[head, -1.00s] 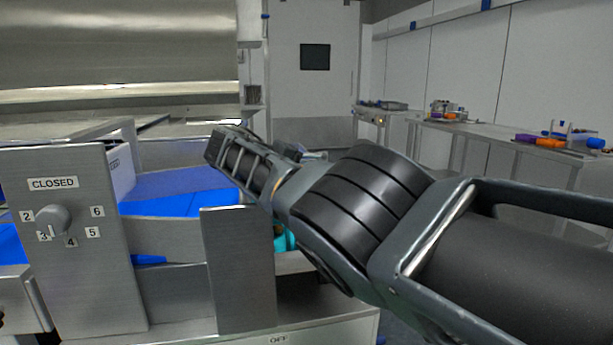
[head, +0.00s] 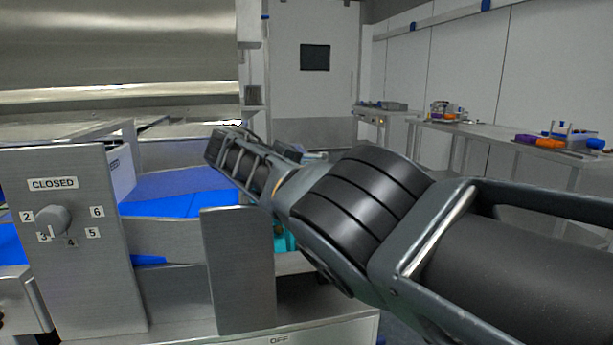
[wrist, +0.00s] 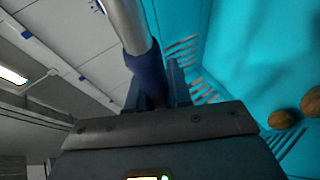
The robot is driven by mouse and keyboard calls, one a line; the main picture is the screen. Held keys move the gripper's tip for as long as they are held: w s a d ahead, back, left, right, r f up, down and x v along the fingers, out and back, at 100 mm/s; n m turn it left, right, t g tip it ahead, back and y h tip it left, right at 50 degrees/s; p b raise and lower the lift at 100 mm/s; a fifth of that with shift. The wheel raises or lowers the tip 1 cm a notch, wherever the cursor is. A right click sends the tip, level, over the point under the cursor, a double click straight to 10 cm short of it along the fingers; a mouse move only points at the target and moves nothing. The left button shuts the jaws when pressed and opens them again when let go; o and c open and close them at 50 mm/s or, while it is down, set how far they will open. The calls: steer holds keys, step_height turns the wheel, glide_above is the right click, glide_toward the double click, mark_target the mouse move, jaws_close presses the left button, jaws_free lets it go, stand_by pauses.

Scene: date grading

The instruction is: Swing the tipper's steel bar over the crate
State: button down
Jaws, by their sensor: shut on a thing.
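In the wrist view the steel bar (wrist: 126,22) runs down from the top edge to a dark blue sleeve (wrist: 148,72). My gripper (wrist: 157,88) is shut on the bar at this sleeve. The turquoise crate (wrist: 240,55), with slotted walls, fills the right side of that view. Brown dates (wrist: 283,119) show in it at the far right. In the head view only a small part of the crate (head: 284,241) shows below my arm. The bar and my fingertips cannot be made out there. Whether the bar is above the crate or beside it, I cannot tell.
A steel panel with a knob (head: 53,220) and a CLOSED label stands at the left. A plain steel upright (head: 238,270) is close below my arm. Blue surfaces (head: 180,190) lie behind them. Work tables (head: 480,130) with tools stand at the back right.

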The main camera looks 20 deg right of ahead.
steer(key=shift+d+r, duration=0.1)
steer(key=shift+d, duration=0.15)
steer(key=c, duration=1.1)
jaws_free()
steer(key=shift+a, duration=0.1)
